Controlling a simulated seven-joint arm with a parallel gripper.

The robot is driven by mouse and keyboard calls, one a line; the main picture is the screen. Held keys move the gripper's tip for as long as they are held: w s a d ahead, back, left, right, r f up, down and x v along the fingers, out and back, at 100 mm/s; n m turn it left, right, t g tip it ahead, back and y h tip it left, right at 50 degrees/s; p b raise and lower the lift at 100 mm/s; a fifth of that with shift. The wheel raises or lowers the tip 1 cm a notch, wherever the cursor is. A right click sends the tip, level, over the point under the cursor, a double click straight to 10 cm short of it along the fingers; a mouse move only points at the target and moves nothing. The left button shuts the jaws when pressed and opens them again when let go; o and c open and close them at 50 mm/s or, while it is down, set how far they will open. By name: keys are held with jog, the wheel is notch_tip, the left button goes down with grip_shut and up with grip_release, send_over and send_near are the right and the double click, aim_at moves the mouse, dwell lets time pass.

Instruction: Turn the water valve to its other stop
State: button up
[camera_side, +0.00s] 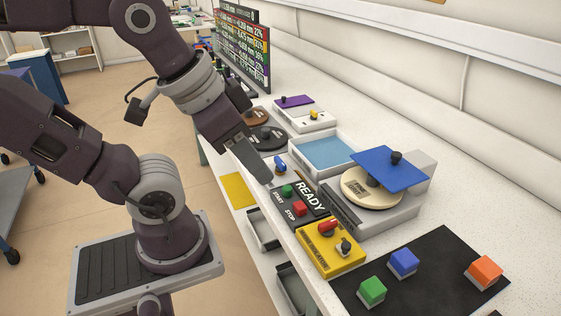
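A small blue lever handle (280,165), which looks like the water valve, stands on the white bench beside the start/stop panel. A pale base shows under it, and no marks for its stops can be made out. My gripper (264,177) points down just left of the blue handle, very close to it. I cannot tell whether they touch. The fingers appear edge-on as one grey shape, so the gap between them is hidden.
A control panel (306,196) with green and red buttons reads READY. A yellow box (350,262) carries a red rotary handle. Coloured blocks sit on a black mat (420,268).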

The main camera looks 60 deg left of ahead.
jog(key=w+a+f+m+g+y, duration=0.1)
jog(key=w+a+m+g+y, duration=0.15)
jog(key=w+a+m, duration=0.2)
jog(key=m+g+y, duration=0.2)
jog(key=m+g, duration=0.1)
jog(key=m, duration=1)
send_near(280, 160)
jog(key=f, duration=0.1)
jog(key=x, duration=0.7)
jog(key=shift+a+r, duration=0.1)
jog(key=shift+a+f, duration=0.1)
jog(key=shift+f, duration=0.2)
jog(key=shift+c, duration=0.2)
grip_shut()
